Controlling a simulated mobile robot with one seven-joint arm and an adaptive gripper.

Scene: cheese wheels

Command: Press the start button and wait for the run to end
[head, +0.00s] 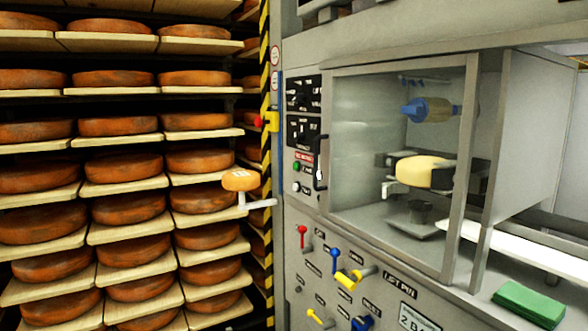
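The control panel is on the grey machine front, left of the glass window. A small green button (297,167) sits on it below a red label (304,156), and a white button (296,187) sits lower. The lettering is too small to read, so I cannot tell for sure which is the start button. Behind the window frame (468,120), a pale yellow cheese wheel (424,172) is held between dark clamps. A blue-tipped tool (415,110) is above it. My gripper is not in view.
A black handle (320,165) stands out beside the buttons. A red knob (258,122) on a yellow box is at the machine's left edge. Coloured levers (335,254) project below. Shelves of cheese wheels (125,165) fill the left.

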